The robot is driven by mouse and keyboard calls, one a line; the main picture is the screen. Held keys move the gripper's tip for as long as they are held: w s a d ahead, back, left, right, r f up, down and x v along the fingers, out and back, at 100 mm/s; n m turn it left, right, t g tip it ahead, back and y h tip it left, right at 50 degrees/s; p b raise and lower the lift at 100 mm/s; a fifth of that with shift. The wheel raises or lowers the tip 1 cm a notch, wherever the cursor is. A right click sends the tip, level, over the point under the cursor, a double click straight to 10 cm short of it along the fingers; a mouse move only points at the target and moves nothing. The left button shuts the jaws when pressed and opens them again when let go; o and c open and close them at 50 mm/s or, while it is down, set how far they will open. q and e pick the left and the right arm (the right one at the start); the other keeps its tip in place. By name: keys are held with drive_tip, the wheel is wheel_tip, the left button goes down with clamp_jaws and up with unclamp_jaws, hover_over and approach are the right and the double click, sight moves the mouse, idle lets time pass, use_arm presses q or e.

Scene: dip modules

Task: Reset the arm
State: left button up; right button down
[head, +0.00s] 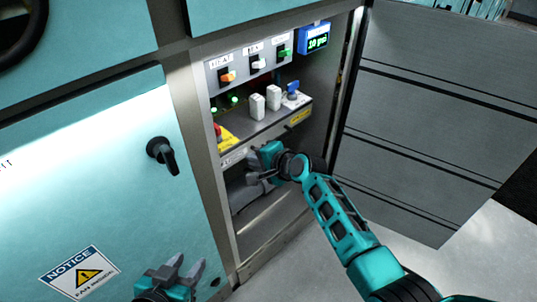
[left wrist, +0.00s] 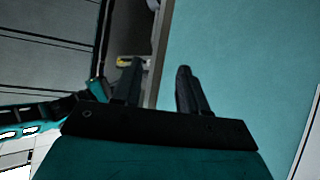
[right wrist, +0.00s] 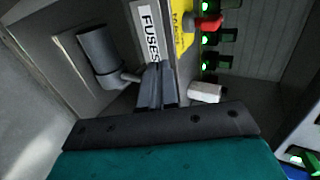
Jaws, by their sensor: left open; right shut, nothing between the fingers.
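My right arm reaches from the lower right into an open cabinet (head: 240,262). My right gripper (head: 258,177) is inside it, below the shelf with the switches. In the right wrist view its fingers (right wrist: 156,85) are shut with nothing between them, beside the white FUSES label (right wrist: 149,32). My left gripper (head: 172,268) is low in the head view, in front of the closed teal door. It is open and empty; its two fingers (left wrist: 158,85) stand apart in the left wrist view.
The opened grey door (head: 430,120) stands to the right of my right arm. A grey cylinder (right wrist: 100,50) is near the right fingers. A black handle (head: 162,154) sticks out of the teal door.

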use_arm(q)
drive_tip(key=shift+y, duration=0.4)
drive_tip(key=a+r+p, duration=0.1)
drive_tip(key=p, duration=0.1)
drive_tip(key=s+r+p, duration=0.1)
drive_tip(key=p, duration=0.1)
drive_tip(key=a+r+p, duration=0.1)
drive_tip(key=p, duration=0.1)
drive_tip(key=shift+s+a, duration=0.3)
drive_tip(key=shift+a, duration=0.05)
use_arm(e)
drive_tip(key=s+d+n+h, duration=0.2)
drive_tip(key=s+d+n, duration=0.2)
drive_tip(key=s, duration=0.5)
drive_tip(key=s+d+n+t+h, duration=0.1)
drive_tip(key=s+d+n, duration=0.3)
drive_tip(key=s+d, duration=0.4)
drive_tip(key=s+d+n+h, duration=0.2)
drive_tip(key=s+d+n, duration=0.2)
drive_tip(key=s, duration=0.7)
drive_tip(key=shift+d+f+t+h, duration=0.25)
drive_tip(key=shift+d+t+h, duration=0.15)
drive_tip(key=shift+d, duration=0.75)
drive_tip(key=shift+w, duration=0.1)
